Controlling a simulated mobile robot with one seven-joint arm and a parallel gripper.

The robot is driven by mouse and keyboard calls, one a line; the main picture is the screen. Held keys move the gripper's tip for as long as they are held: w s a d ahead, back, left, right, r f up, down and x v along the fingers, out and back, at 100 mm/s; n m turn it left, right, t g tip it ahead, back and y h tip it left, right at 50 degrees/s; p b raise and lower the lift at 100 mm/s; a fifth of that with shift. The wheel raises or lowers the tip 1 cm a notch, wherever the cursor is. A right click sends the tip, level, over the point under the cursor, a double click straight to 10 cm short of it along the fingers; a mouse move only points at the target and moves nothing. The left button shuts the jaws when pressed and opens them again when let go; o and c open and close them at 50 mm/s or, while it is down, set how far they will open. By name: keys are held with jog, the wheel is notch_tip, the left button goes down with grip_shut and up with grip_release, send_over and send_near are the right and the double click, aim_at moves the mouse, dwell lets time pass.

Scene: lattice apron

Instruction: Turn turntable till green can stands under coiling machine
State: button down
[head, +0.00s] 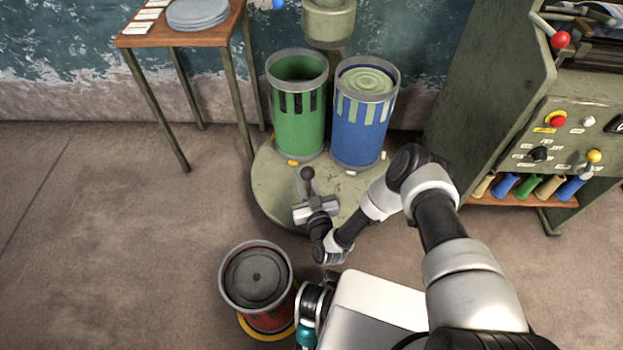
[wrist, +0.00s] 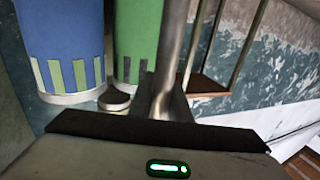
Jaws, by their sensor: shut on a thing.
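The green can (head: 299,132) is empty-looking and stands upright on the left of the round turntable (head: 272,190). The blue can (head: 357,135) stands right beside it, filled with pale green coils. The coiling machine's round head (head: 328,22) hangs above and behind the cans, between the two in the picture. My gripper (head: 312,205) is at the turntable's front, shut on an upright metal handle with a dark knob (head: 307,173). In the wrist view the handle (wrist: 172,60) rises from between the fingers, with the green can (wrist: 138,40) and blue can (wrist: 62,45) behind it.
A red can (head: 268,315) stands on the floor at front left. A wooden table (head: 180,38) with grey discs is at back left. A green machine cabinet (head: 500,95) with a control panel is at right. Floor at left is clear.

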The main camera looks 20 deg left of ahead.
jog(key=w+a, duration=0.2)
jog(key=a, duration=0.6)
jog(key=shift+w+a+r+b, duration=0.15)
jog(key=shift+w+a+b, duration=0.05)
jog(key=shift+a+b, duration=0.2)
jog(key=shift+w+r, duration=0.1)
dwell(1.1)
jog(key=c, duration=1.6)
grip_release()
jog(key=shift+w+d, duration=0.1)
jog(key=shift+c, duration=0.2)
jog(key=shift+s+a+f, duration=0.25)
jog(key=shift+s, duration=0.2)
jog(key=shift+s+d, duration=0.1)
jog(key=shift+s, duration=0.05)
